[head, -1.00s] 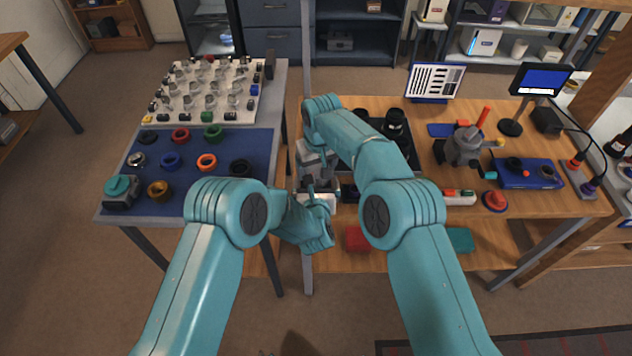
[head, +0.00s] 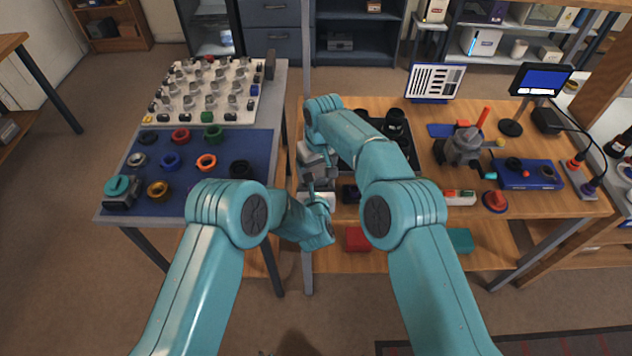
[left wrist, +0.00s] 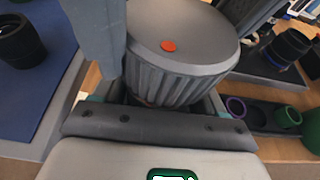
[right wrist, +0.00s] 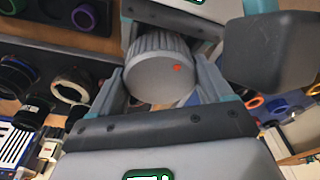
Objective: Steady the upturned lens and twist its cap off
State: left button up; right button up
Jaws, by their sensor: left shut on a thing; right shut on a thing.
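The lens cap is grey and ribbed with a flat top and a red dot; it fills the upper middle of the left wrist view (left wrist: 185,45). The cap also shows in the right wrist view (right wrist: 158,80), between the fingers of my right gripper (right wrist: 165,88), which is shut on it. My left gripper (left wrist: 160,98) is shut low on the upturned lens, below the cap; the lens body is almost wholly hidden. In the head view my right gripper (head: 318,166) is above my left one, and the arms hide the lens.
A blue mat (head: 200,185) with coloured rings lies on the left table, behind it a white board (head: 212,88) of several small parts. On the right bench stand black lens barrels (head: 396,124), a grey tool with a red handle (head: 462,148) and a monitor (head: 540,80).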

jog(key=shift+r, duration=1.05)
jog(key=shift+r, duration=2.5)
pick_arm(q)
jog(key=o, duration=1.4)
jog(key=shift+o, duration=0.2)
jog(key=shift+r+p+v, duration=0.25)
jog(key=shift+p+v, duration=0.15)
jog(key=shift+v, duration=0.85)
jog(key=shift+r+p+v, duration=0.25)
jog(key=shift+p+v, duration=0.1)
jog(key=shift+v, duration=0.9)
pick_arm(e)
jog(key=shift+r, duration=0.7)
pick_arm(q)
jog(key=shift+r+p+v, duration=0.2)
jog(key=shift+v, duration=0.9)
jog(key=shift+r+p+v, duration=0.15)
jog(key=shift+r+v, duration=0.1)
jog(key=shift+v, duration=0.9)
pick_arm(e)
jog(key=shift+r, duration=0.35)
pick_arm(q)
jog(key=shift+w, duration=0.15)
